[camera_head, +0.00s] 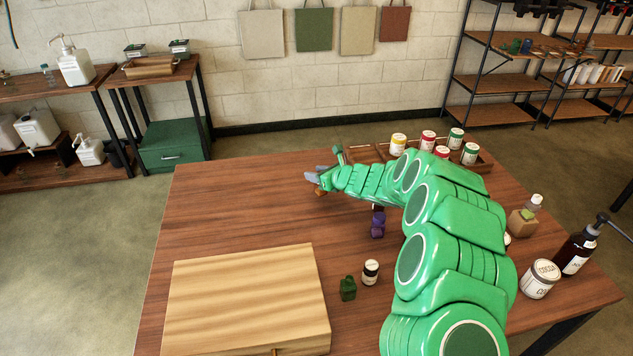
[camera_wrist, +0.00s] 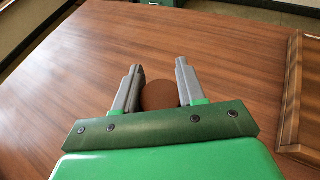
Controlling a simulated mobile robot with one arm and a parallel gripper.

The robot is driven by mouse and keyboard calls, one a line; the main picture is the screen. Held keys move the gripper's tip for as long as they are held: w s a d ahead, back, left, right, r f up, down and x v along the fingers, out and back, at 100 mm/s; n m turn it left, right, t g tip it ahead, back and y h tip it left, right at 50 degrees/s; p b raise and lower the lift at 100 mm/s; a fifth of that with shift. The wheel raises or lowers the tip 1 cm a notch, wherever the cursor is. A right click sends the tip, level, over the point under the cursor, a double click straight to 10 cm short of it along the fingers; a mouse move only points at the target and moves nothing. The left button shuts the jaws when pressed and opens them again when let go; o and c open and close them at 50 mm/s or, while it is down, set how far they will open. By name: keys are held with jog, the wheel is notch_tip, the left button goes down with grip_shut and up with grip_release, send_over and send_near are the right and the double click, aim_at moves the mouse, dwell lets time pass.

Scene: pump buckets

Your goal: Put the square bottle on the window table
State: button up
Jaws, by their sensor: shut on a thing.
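My gripper (camera_head: 316,178) reaches out over the far left part of the big wooden table (camera_head: 225,215). Its fingers (camera_wrist: 160,88) are shut on a brown, round-looking thing (camera_wrist: 160,96), which shows between them in the wrist view. In the head view only a small brown-orange bit of it (camera_head: 320,192) shows below the fingers. The rest is hidden, so I cannot tell whether it is the square bottle. A squarish tan bottle with a pale cap (camera_head: 523,221) stands at the table's right. No window shows, so I cannot tell which table is the window table.
A small table (camera_head: 150,73) with a wooden tray stands at the back left, beside a bench with a white pump bottle (camera_head: 75,66). A wooden board (camera_head: 245,300), a dark green bottle (camera_head: 348,289) and a purple bottle (camera_head: 378,223) stand nearer. A jar rack (camera_head: 484,166) is behind my arm.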

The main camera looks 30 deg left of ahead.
jog(key=shift+w+a+f, duration=0.1)
jog(key=shift+f, duration=0.05)
jog(key=shift+f, duration=1.65)
jog(key=o, duration=1.1)
jog(key=shift+f, duration=0.1)
jog(key=shift+c, duration=0.2)
jog(key=shift+d+r, duration=0.4)
jog(key=v, duration=1.1)
jog(key=shift+f, duration=0.15)
